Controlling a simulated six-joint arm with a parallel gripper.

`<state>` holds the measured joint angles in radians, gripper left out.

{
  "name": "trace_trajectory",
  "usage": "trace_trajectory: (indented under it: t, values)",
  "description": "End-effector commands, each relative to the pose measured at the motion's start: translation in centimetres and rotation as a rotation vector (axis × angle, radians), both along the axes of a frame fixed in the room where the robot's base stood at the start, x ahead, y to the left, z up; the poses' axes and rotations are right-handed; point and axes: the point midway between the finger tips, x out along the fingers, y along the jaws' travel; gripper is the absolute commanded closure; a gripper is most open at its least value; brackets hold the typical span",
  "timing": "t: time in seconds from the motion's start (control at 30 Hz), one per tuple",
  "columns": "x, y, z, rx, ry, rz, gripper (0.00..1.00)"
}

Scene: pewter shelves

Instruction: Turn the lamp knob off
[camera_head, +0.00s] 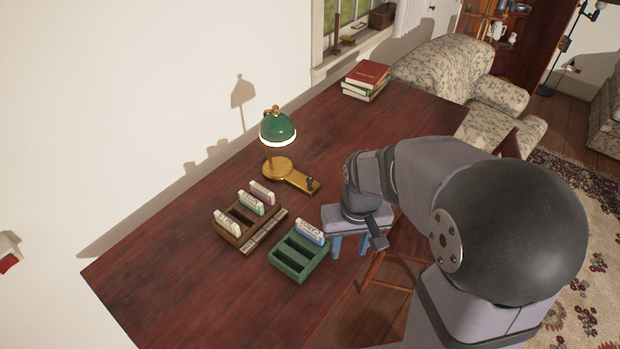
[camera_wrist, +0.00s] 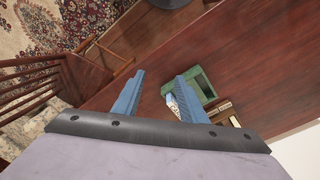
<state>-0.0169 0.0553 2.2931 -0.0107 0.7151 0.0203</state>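The desk lamp (camera_head: 277,128) has a green shade with a pale lower rim and a brass base (camera_head: 278,167). It stands on the dark red table in the head view. A small dark knob (camera_head: 310,182) sticks up at the right end of the base's arm. I cannot tell whether the lamp is lit. My gripper (camera_head: 349,250) is open and empty, to the right of and nearer than the knob, apart from it. In the wrist view its two blue fingers (camera_wrist: 158,88) are spread, with the table's edge beyond. The lamp and knob do not show there.
A green tray (camera_head: 290,265) holding a blue-and-white box stands just left of my gripper. A brown wooden rack (camera_head: 231,237) with several small boxes is further left. Books (camera_head: 366,80) are stacked at the far end. The table (camera_head: 180,285) is bare at front left.

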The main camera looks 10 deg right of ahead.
Motion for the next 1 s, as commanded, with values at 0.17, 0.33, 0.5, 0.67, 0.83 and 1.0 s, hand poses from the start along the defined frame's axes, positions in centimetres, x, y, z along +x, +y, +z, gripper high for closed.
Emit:
trace_trajectory:
  t: [0.17, 0.33, 0.5, 0.67, 0.83, 1.0]
  values:
    - [9.3, 0.7, -0.8, -0.003, -0.077, 0.000, 0.62]
    - [17.7, 1.7, -2.0, -0.003, -0.157, 0.000, 0.62]
    - [24.5, 2.8, -3.6, 0.000, -0.230, -0.002, 0.62]
    - [28.6, 3.6, -4.8, 0.003, -0.280, -0.002, 0.62]
    - [30.7, 4.0, -5.4, 0.006, -0.308, -0.004, 0.62]
    - [31.1, 4.1, -5.4, 0.007, -0.315, -0.004, 0.62]
